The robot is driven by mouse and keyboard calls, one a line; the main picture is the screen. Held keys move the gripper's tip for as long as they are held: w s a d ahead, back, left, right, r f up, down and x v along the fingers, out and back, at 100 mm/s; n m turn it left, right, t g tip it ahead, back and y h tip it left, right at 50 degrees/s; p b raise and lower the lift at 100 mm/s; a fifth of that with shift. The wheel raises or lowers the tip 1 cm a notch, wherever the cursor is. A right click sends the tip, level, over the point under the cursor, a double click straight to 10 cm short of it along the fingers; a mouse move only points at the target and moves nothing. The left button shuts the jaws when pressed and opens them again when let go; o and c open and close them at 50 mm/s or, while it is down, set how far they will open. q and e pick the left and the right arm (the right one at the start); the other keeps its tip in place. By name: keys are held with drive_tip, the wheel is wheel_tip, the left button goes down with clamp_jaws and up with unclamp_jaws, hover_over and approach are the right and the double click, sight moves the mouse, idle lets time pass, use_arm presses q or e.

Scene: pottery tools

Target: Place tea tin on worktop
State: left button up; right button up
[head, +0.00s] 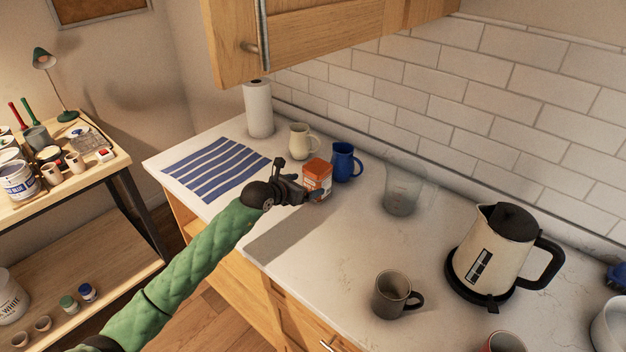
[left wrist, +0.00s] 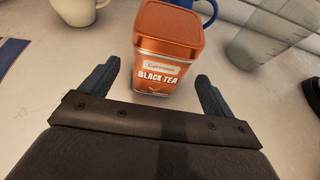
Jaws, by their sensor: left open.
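The tea tin (head: 318,177) is orange with a white label and stands upright on the white worktop (head: 330,235). In the left wrist view the tin (left wrist: 168,50) reads "BLACK TEA" and sits between and just beyond the fingertips. My left gripper (head: 303,190) is right at the tin in the head view. In the left wrist view its fingers (left wrist: 158,85) are spread, with a gap on each side of the tin. The tin's base shows resting on the worktop. My right gripper is in neither view.
A blue mug (head: 345,163) stands close behind the tin, with a cream mug (head: 300,141) to its left. A clear measuring jug (head: 402,192), a dark mug (head: 391,294) and a kettle (head: 492,250) stand to the right. A striped cloth (head: 217,168) lies left. The worktop's front middle is clear.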

use_arm(q)
drive_tip(key=shift+p+v, duration=0.45)
drive_tip(key=shift+v, duration=2.35)
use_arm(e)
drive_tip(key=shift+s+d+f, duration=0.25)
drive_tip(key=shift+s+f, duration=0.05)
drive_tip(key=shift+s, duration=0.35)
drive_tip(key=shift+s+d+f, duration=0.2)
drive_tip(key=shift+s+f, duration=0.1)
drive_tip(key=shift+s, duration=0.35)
